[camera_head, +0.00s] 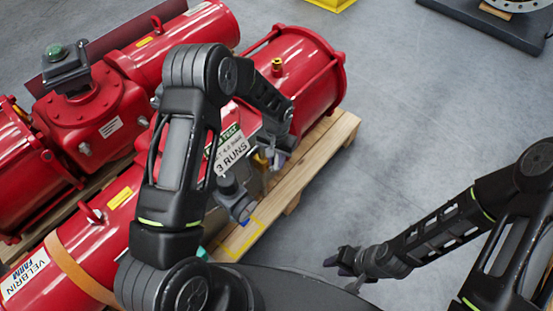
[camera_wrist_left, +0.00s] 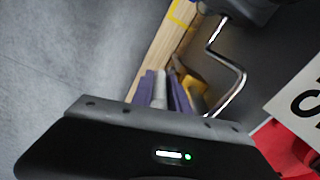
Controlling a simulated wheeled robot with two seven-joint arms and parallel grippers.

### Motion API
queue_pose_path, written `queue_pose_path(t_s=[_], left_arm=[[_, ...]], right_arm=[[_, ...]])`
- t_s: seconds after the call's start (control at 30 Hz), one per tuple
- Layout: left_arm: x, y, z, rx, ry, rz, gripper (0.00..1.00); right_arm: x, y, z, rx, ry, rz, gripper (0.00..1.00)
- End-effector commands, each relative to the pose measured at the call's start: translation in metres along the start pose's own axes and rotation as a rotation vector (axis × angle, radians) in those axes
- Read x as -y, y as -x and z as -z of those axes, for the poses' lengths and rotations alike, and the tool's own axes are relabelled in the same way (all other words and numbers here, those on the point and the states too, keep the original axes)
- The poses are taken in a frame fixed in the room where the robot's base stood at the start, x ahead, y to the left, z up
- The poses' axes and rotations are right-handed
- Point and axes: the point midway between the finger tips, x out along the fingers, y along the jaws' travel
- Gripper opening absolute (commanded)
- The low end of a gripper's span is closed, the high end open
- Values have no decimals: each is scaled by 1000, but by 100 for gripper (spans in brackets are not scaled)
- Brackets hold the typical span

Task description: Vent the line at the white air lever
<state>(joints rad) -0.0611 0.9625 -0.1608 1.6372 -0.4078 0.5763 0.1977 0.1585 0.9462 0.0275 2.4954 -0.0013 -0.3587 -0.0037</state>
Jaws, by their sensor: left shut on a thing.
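My left gripper (camera_head: 272,158) is over the near side of the red actuator (camera_head: 300,75), beside the wooden pallet. In the left wrist view its purple fingers (camera_wrist_left: 165,88) are shut on a narrow, pale grey-white piece (camera_wrist_left: 160,90), which looks like the white air lever. Most of the lever is hidden by the fingers and the gripper body. A yellow part (camera_wrist_left: 192,90) sits just behind the fingers, and a bent metal tube (camera_wrist_left: 232,72) runs to their right. My right gripper (camera_head: 345,262) hangs empty over the floor at the lower right; its jaw gap is unclear.
A placard reading "3 RUNS" (camera_head: 231,150) is on the red body close to my left arm. A grey fitting (camera_head: 235,197) stands near the pallet's edge (camera_head: 300,165). A second red unit (camera_head: 90,115) lies at left.

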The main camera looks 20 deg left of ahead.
Motion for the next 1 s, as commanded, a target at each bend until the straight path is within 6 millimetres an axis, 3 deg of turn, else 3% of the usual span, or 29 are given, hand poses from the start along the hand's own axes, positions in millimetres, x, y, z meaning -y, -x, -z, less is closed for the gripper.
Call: queue_pose_path(t_s=[0.47, 0.83, 0.87, 1.0], left_arm=[[-1, -6, 19, 206, 5, 61, 0], [-1, -1, 19, 238, 6, 67, 0], [-1, -1, 19, 238, 6, 67, 21], [-2, -1, 19, 238, 5, 67, 32]], right_arm=[[-12, -30, 0, 0, -1, 0, 36], [-12, -30, 0, 0, -2, 0, 36], [-12, -30, 0, 0, -2, 0, 36], [-12, -30, 0, 0, -1, 0, 36]])
